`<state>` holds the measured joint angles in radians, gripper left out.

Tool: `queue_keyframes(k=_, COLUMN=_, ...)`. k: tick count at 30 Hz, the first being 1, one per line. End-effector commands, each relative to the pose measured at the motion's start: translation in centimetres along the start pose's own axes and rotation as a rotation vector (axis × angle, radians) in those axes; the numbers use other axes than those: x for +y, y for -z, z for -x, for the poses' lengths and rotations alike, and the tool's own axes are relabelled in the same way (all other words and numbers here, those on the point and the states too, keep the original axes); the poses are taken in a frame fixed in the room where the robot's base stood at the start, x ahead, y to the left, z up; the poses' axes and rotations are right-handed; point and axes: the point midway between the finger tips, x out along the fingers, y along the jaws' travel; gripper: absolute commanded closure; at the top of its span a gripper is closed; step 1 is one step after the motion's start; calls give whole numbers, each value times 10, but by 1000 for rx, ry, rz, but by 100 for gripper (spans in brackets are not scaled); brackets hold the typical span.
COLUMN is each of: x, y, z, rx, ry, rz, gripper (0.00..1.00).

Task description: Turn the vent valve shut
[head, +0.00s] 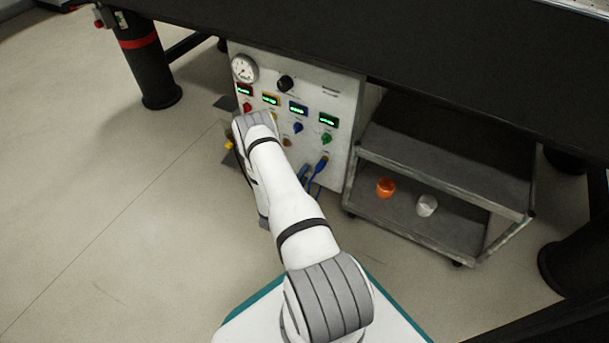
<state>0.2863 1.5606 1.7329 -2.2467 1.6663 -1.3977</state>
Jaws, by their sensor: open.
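The white gas panel (345,95) stands under the bench in the head view. It carries a row of coloured knobs: a red knob (247,107), a yellow knob (274,116) partly behind my arm, a blue knob (298,127) and a green knob (326,138). A black knob (286,83) sits higher up. A small yellow part (229,144) shows at the panel's left side. I cannot tell which of these is the vent valve; no label is readable. My arm covers the panel's lower left.
A round gauge (244,68) and green displays (298,108) are on the panel. Blue hoses (319,170) hang from its lower right. A grey cart (440,215) with an orange cup (385,187) and a pale cup (427,205) stands right. The floor (90,200) at left is clear.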

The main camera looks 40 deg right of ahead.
Motion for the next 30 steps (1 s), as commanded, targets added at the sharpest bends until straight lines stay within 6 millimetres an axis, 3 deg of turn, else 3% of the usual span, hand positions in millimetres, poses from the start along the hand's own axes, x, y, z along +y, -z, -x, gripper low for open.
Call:
queue_keyframes(k=5, x=-1, y=-1, z=13, rx=-3, ry=-2, rz=2, gripper=47)
queue_keyframes(k=16, x=-1, y=-3, z=69, rx=-3, ry=-2, rz=2, gripper=47)
queue_keyframes(k=30, x=0, y=-3, z=77, rx=0, ry=0, rz=0, gripper=47)
